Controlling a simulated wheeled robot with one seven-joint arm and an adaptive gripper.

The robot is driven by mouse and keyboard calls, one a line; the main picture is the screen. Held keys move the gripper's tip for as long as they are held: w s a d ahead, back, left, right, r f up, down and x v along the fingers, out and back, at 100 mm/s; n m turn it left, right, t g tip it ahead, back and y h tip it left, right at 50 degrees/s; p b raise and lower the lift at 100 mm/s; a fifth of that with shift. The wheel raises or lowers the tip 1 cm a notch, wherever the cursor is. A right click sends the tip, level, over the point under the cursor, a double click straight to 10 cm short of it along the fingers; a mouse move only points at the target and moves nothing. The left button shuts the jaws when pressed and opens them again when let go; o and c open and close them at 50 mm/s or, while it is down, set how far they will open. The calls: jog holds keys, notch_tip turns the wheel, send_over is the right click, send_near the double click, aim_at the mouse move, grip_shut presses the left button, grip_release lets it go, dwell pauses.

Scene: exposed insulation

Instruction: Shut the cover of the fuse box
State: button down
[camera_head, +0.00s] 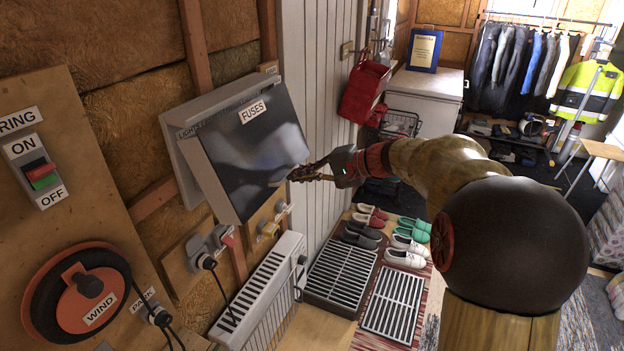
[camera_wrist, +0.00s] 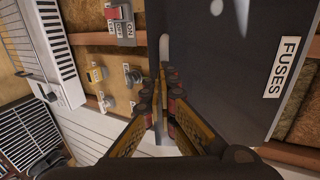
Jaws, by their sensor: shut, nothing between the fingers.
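The fuse box (camera_head: 184,150) is a grey box on the insulated wall. Its dark, glossy cover (camera_head: 248,150) bears a "FUSES" label and stands tilted out from the box, hinged along the top, with a gap on its left side. My gripper (camera_head: 296,175) is at the right edge of the cover, with its fingers shut and empty. In the wrist view the cover (camera_wrist: 215,60) fills the upper right, and my fingertips (camera_wrist: 162,75) are close to its edge. I cannot tell whether they touch it.
Below the box are sockets (camera_head: 205,250) and a white radiator (camera_head: 262,290). A wooden panel at left holds an ON/OFF switch (camera_head: 36,170) and a red-black reel (camera_head: 80,293). Shoes (camera_head: 405,250) and floor grates (camera_head: 342,272) lie below.

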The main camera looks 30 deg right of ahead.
jog(key=b+x, duration=0.1)
jog(key=x, duration=0.2)
jog(key=f+b+x, duration=0.1)
jog(key=x, duration=0.3)
jog(key=shift+s+d, duration=0.15)
jog(key=shift+s, duration=0.05)
jog(key=shift+b+x, duration=0.45)
jog(key=shift+x, duration=0.45)
jog(key=shift+w+r, duration=0.1)
jog(key=shift+r, duration=0.1)
